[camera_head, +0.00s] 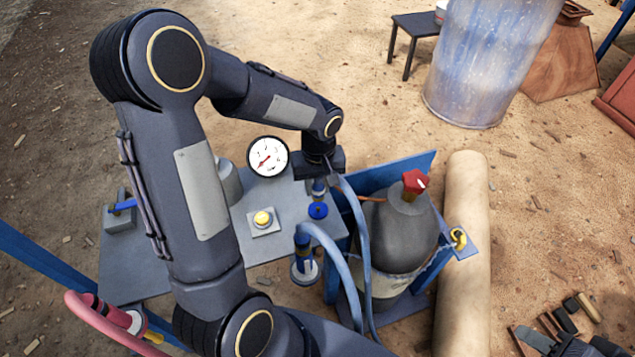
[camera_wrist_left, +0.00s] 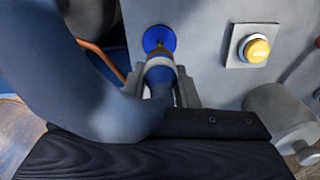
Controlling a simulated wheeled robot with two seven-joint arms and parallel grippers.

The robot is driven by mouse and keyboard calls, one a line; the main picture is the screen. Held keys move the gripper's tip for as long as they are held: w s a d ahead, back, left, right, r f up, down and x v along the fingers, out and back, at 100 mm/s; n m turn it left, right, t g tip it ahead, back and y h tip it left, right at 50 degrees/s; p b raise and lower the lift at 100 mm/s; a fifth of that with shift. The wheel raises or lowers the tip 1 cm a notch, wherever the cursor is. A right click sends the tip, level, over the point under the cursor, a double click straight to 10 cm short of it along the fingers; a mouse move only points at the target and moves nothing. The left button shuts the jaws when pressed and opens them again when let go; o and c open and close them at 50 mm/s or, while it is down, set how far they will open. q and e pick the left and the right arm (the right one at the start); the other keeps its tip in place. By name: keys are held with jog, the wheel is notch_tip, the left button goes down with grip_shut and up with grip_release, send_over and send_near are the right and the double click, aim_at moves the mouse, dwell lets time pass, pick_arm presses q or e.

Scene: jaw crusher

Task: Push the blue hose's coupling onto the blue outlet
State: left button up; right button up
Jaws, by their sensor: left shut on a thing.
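My left gripper (camera_head: 319,180) is shut on the coupling (camera_wrist_left: 159,80) of the blue hose (camera_head: 353,200), a blue piece with a pale grey collar. In the left wrist view the fingers (camera_wrist_left: 160,92) stand on both sides of it, and the hose (camera_wrist_left: 85,75) bends away left. The blue outlet (camera_head: 318,210), a round blue disc on the grey panel, lies just below the coupling in the head view. In the wrist view the outlet (camera_wrist_left: 160,39) is just past the collar; I cannot tell whether they touch.
A yellow button (camera_head: 263,218) and a pressure gauge (camera_head: 268,157) are on the grey panel (camera_head: 270,190). Another pale blue hose (camera_head: 335,255) joins a fitting (camera_head: 303,250) nearer me. A grey cylinder (camera_head: 400,235) with a red valve stands right of the panel.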

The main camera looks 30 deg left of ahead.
aim_at(318, 207)
pick_arm(q)
jog(key=shift+f+b, duration=1.35)
jog(key=shift+f, duration=0.8)
dwell(0.5)
jog(key=shift+f+b, duration=0.6)
jog(key=shift+b, duration=0.15)
jog(key=o, duration=1)
notch_tip(318, 207, up, 8)
jog(key=shift+p, duration=1.05)
